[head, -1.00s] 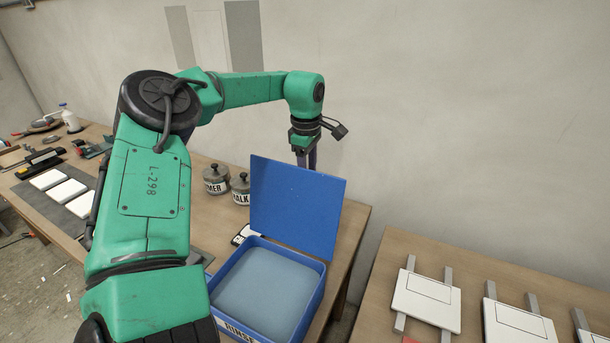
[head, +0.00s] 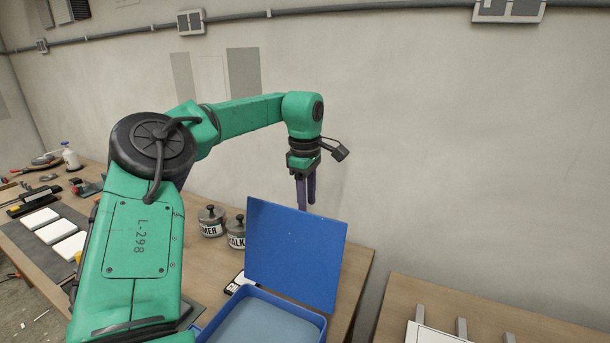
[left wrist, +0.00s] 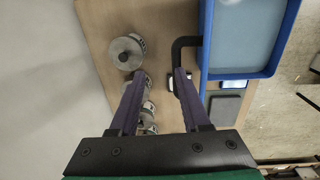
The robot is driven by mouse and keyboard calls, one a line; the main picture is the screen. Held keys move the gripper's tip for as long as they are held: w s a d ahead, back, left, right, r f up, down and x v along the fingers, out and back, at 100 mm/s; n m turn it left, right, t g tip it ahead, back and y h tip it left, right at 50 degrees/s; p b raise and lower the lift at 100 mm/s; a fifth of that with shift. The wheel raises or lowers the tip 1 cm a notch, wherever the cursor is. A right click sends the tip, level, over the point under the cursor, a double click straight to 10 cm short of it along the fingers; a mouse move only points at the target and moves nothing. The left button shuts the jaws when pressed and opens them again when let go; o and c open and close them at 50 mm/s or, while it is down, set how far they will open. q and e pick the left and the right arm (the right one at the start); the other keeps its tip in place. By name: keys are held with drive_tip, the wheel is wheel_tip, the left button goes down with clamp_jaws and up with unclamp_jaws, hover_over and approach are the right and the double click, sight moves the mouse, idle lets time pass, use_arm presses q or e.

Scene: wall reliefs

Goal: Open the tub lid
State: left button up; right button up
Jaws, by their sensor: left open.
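The blue tub (head: 209,326) stands on the table with a flat grey-blue surface inside. Its blue lid (head: 297,256) stands up, open, along the tub's far side. The tub's rim also shows at the upper right of the left wrist view (left wrist: 238,74). A black bent bar (left wrist: 178,47) at the tub's lid side reaches toward the right-hand finger; I cannot tell whether they touch. My left gripper (head: 306,198) is open and empty, fingers down, above and behind the lid. Its fingers (left wrist: 158,80) also show in the left wrist view. My right gripper is out of view.
Two lidded jars (head: 211,222) (head: 236,232) stand left of the lid, close to the wall. White tiles (head: 54,233) and tools lie on the table's left part. A second table (head: 490,312) with white plates stands at the right, across a gap.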

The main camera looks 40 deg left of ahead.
use_arm(q)
wheel_tip(320, 180, up, 10)
drive_tip(key=s, duration=0.2)
drive_tip(key=shift+d+r, duration=0.25)
drive_tip(key=shift+d, duration=0.2)
